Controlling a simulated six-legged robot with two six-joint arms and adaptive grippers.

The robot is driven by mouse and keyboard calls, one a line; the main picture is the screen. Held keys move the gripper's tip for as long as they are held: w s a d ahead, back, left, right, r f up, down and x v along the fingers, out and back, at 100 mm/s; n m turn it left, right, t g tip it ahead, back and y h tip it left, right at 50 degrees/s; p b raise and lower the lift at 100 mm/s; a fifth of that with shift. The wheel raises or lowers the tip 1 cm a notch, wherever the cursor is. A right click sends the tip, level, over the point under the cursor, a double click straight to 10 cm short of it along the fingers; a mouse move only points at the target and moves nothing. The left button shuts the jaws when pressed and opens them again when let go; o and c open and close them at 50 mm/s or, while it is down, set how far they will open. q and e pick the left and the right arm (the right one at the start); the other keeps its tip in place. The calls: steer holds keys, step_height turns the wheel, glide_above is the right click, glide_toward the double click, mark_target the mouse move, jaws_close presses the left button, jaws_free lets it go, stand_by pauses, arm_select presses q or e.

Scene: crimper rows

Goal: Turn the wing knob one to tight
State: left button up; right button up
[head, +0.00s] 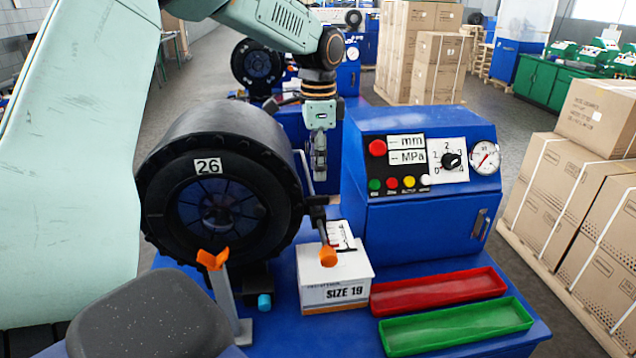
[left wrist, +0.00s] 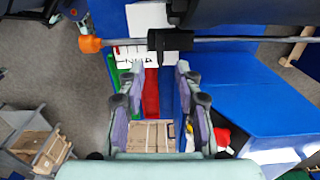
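An orange two-winged piece (head: 212,260) tops a grey post in front of the black crimper head (head: 215,185) marked 26. I cannot tell whether it is the wing knob. A black selector knob (head: 451,160) sits on the blue control cabinet's panel. A metal rod with a black clamp (head: 315,205) ends in an orange tip (head: 329,256); the clamp (left wrist: 170,40) and tip (left wrist: 90,44) also show in the left wrist view. My left gripper (head: 319,168) points down behind the rod, beside the cabinet. Its fingers (left wrist: 160,68) are apart and empty. My right gripper is out of view.
A white SIZE 19 box (head: 335,293) stands below the orange tip. A red tray (head: 438,291) and a green tray (head: 456,326) lie in front of the cabinet (head: 420,235). Strapped cartons (head: 570,190) stand on the floor at right.

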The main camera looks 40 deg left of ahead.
arm_select(q)
step_height(320, 180, up, 5)
steer(key=shift+s, duration=0.1)
stand_by(0.8)
